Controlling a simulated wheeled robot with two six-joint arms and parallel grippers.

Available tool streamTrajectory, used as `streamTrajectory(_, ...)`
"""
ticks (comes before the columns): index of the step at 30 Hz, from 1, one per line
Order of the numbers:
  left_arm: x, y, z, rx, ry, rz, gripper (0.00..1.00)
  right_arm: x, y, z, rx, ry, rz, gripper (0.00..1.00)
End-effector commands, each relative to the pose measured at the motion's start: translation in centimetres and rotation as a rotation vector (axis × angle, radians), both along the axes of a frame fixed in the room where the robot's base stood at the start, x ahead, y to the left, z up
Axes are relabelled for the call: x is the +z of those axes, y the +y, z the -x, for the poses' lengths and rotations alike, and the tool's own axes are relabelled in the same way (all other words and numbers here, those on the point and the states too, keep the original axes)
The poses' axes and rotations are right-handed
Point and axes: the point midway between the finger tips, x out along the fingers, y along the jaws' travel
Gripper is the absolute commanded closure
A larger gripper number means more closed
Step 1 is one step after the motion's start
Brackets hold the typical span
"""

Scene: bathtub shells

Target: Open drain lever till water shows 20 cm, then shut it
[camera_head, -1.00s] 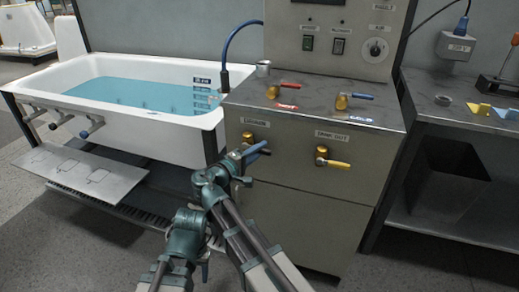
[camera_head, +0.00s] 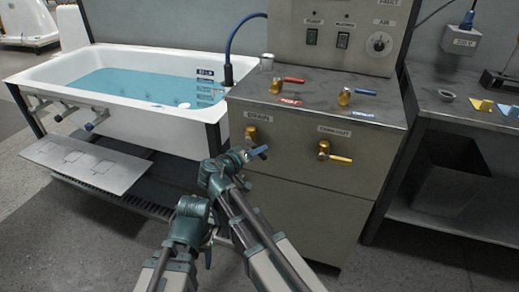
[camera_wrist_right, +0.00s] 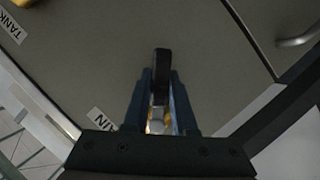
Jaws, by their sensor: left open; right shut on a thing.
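The brass drain valve (camera_head: 251,133) is on the grey cabinet front, under its DRAIN label (camera_head: 258,116). My right gripper (camera_head: 258,153) is at this valve, shut on the black lever handle (camera_wrist_right: 161,65), which lies between the blue fingers in the right wrist view. The lever slants down to the right from its valve; the gripper hides most of it in the head view. The tub (camera_head: 184,128) holds blue water (camera_head: 130,86). A level scale (camera_head: 205,72) is on its inner wall, too small to read. My left gripper (camera_head: 208,248) is low in front, open and empty.
A yellow-handled valve (camera_head: 324,151) sits right of the drain valve. Red-handled (camera_head: 276,86) and blue-handled (camera_head: 345,96) valves stand on the cabinet top. A side table (camera_head: 465,125) is at the right. A blue hose (camera_head: 229,50) hangs into the tub.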

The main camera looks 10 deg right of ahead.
Motion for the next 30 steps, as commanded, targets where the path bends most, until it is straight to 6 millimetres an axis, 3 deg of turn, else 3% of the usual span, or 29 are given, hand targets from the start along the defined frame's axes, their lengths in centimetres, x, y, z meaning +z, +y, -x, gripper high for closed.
streamTrajectory(21,0.14,0.0,0.0,0.0,0.0,0.0,0.45,-0.28,0.24,-0.09,0.0,-0.036,-0.056,1.0)
streamTrajectory(22,0.14,0.0,0.0,0.0,0.0,0.0,0.45,-0.29,0.24,-0.1,0.0,-0.036,-0.056,0.7)
streamTrajectory(24,0.14,0.0,0.0,0.0,0.0,0.0,0.45,-0.27,0.24,-0.1,0.0,-0.036,-0.056,0.57)
streamTrajectory(26,0.14,0.0,0.0,0.0,0.0,0.0,0.45,-0.26,0.23,-0.11,0.0,-0.036,-0.056,0.46)
streamTrajectory(30,0.15,0.0,0.0,0.0,0.0,0.0,0.45,-0.24,0.21,-0.11,0.001,-0.036,-0.055,0.45)
